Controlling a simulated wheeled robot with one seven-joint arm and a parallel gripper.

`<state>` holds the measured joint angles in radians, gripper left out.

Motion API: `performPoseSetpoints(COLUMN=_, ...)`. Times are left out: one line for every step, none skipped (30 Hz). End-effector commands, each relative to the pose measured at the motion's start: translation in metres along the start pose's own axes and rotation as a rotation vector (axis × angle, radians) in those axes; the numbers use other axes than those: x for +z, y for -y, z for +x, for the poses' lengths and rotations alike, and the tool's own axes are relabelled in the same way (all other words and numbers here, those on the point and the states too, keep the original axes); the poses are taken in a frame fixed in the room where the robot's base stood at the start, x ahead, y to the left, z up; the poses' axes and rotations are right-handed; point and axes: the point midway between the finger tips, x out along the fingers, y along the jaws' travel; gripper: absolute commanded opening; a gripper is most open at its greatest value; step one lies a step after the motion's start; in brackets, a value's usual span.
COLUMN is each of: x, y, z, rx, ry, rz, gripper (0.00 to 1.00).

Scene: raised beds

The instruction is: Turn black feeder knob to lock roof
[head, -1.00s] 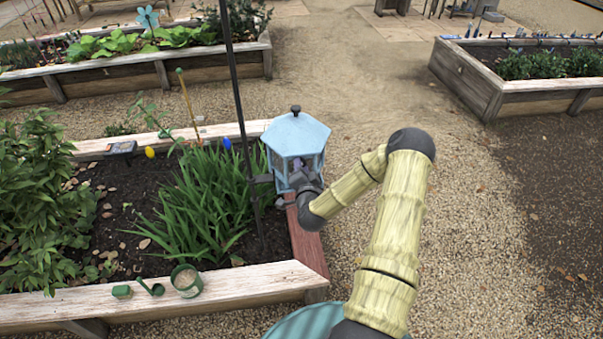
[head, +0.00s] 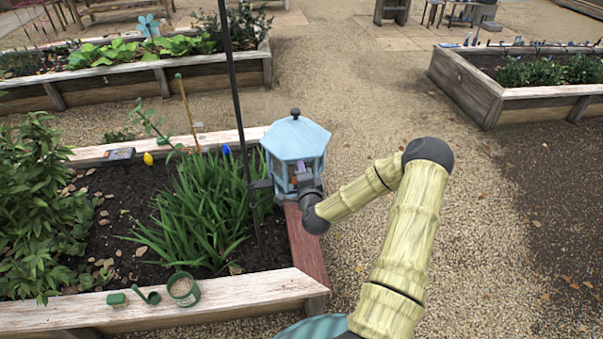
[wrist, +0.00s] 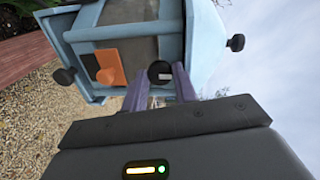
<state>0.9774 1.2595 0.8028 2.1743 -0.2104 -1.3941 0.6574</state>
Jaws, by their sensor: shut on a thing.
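The blue feeder (head: 297,140) has a six-sided roof and hangs on a dark pole at the bed's corner. My gripper (head: 301,170) is at the feeder's near side, just below the roof edge. In the wrist view, the feeder (wrist: 88,22) appears turned on its side, with its roof (wrist: 205,45) to the right. The purple fingers of my gripper (wrist: 160,80) are shut on a black knob (wrist: 160,71) near the roof edge. The fingers partly hide the knob, so its angle is unclear.
An orange piece on a black plate (wrist: 104,67) and another black knob (wrist: 65,77) are on the feeder. The dark pole (head: 241,120) stands beside it. A green cup (head: 184,289) sits on the bed's front edge. Open gravel lies right.

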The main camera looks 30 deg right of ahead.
Motion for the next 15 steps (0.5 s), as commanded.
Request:
performPoseSetpoints(x=-0.0006, y=-0.0029, z=-0.0008, rx=0.007, ry=-0.001, rz=0.001, gripper=0.06)
performPoseSetpoints(x=-0.0006, y=-0.0029, z=-0.0008, rx=0.008, ry=-0.001, rz=0.001, gripper=0.06)
performPoseSetpoints(x=-0.0006, y=-0.0030, z=-0.0008, rx=0.008, ry=-0.001, rz=0.001, gripper=0.06)
performPoseSetpoints(x=-0.0006, y=-0.0030, z=-0.0008, rx=0.008, ry=-0.001, rz=0.001, gripper=0.06)
performPoseSetpoints(x=-0.0006, y=-0.0030, z=-0.0008, rx=0.008, ry=-0.001, rz=0.001, gripper=0.06)
performPoseSetpoints(x=-0.0006, y=-0.0031, z=-0.0008, rx=0.008, ry=-0.001, rz=0.001, gripper=0.30)
performPoseSetpoints(x=-0.0006, y=-0.0031, z=-0.0008, rx=0.008, ry=-0.001, rz=0.000, gripper=0.36)
performPoseSetpoints(x=-0.0007, y=-0.0030, z=-0.0007, rx=0.007, ry=-0.001, rz=0.000, gripper=0.42)
performPoseSetpoints(x=-0.0006, y=-0.0027, z=-0.0007, rx=0.007, ry=-0.001, rz=0.000, gripper=0.50)
performPoseSetpoints(x=-0.0005, y=-0.0023, z=-0.0006, rx=0.006, ry=-0.001, rz=0.000, gripper=0.50)
performPoseSetpoints(x=-0.0005, y=-0.0019, z=-0.0005, rx=0.005, ry=-0.001, rz=0.000, gripper=0.50)
performPoseSetpoints(x=-0.0004, y=-0.0014, z=-0.0003, rx=0.003, ry=-0.001, rz=-0.001, gripper=0.50)
performPoseSetpoints(x=-0.0003, y=-0.0010, z=-0.0002, rx=0.002, ry=-0.001, rz=-0.001, gripper=0.50)
performPoseSetpoints(x=-0.0002, y=-0.0006, z=-0.0001, rx=0.002, ry=-0.001, rz=-0.001, gripper=0.50)
performPoseSetpoints(x=-0.0002, y=-0.0002, z=0.0000, rx=0.000, ry=-0.001, rz=-0.001, gripper=0.50)
